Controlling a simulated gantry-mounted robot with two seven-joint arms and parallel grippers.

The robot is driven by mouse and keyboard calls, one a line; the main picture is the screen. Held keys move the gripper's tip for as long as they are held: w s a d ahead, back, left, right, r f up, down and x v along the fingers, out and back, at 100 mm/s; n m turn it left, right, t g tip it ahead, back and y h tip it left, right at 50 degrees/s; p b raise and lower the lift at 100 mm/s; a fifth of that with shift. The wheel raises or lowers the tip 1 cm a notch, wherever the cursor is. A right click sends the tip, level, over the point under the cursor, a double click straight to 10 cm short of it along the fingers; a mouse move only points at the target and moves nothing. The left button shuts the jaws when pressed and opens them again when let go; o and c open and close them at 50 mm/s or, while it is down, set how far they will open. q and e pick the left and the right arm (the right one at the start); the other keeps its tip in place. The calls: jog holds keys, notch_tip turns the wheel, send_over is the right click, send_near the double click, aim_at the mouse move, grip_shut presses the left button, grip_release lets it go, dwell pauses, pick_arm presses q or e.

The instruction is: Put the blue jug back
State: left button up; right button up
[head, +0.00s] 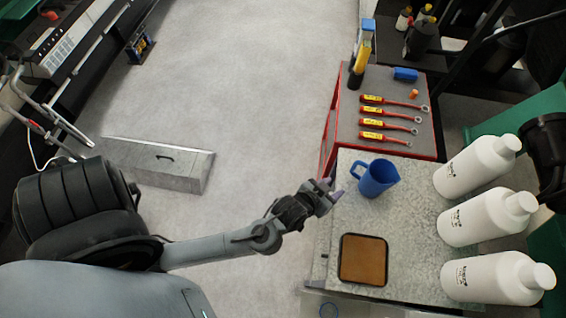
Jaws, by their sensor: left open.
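The blue jug (378,178) stands upright on the speckled grey worktop (413,239), with its handle on its left side. My left gripper (331,190) is open just left of the jug, with its fingertips near the handle and a small gap between them. Nothing is in its jaws. A brown square tray with a dark rim (363,259) lies on the worktop in front of the jug. My right gripper does not show.
Three large white bottles (478,166) stand along the worktop's right side.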

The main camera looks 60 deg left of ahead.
pick_arm(q)
jog(key=s+a+r+m+g, duration=0.1)
jog(key=s+a+m+g, duration=0.1)
jog(key=s, duration=0.6)
jog(key=s+a+m+g+h, duration=0.1)
jog(key=s+a+g, duration=0.1)
jog(key=s+g, duration=0.3)
jog(key=s, duration=0.3)
jog(key=shift+s+r+m+g, duration=0.15)
jog(key=shift+r+m+g, duration=0.15)
jog(key=shift+r+m, duration=0.1)
